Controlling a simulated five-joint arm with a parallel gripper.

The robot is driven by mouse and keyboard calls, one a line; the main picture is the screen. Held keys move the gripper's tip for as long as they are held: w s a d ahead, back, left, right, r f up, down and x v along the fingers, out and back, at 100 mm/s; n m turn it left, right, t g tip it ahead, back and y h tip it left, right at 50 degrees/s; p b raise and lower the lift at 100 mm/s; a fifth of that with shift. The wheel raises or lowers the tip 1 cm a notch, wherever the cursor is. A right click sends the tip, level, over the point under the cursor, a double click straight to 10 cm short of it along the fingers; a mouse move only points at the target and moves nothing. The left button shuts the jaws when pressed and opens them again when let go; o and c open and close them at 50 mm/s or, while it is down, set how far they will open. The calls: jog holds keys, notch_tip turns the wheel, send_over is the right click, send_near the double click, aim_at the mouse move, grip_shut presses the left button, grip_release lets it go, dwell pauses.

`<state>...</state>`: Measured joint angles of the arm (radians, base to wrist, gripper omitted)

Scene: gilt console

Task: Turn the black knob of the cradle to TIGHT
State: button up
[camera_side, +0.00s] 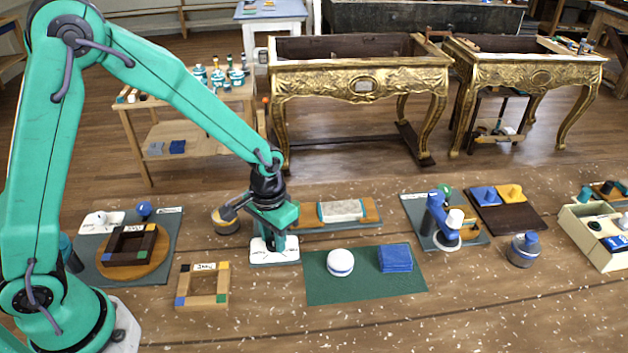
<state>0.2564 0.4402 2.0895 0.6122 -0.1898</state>
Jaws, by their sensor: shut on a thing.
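The cradle (371,211) is a wooden holder with a pale grey-white block (341,210) lying in it, on a grey-green mat behind the green mat. My gripper (277,232) is at the cradle's left end, pointing down over a white plate (274,257). It is shut on the black knob, which is mostly hidden by the jaws. I cannot read where the knob points or make out the TIGHT mark.
A round tan-and-grey pot (225,220) stands close left of my gripper. A wooden frame (203,300) lies front left. A blue stand (440,222) is to the right. The front tabletop is clear.

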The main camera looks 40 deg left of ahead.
jog(key=m, duration=0.4)
jog(key=shift+m, duration=0.3)
jog(key=m, duration=0.3)
jog(key=shift+m, duration=0.4)
jog(key=o, duration=1)
jog(key=shift+r, duration=3.95)
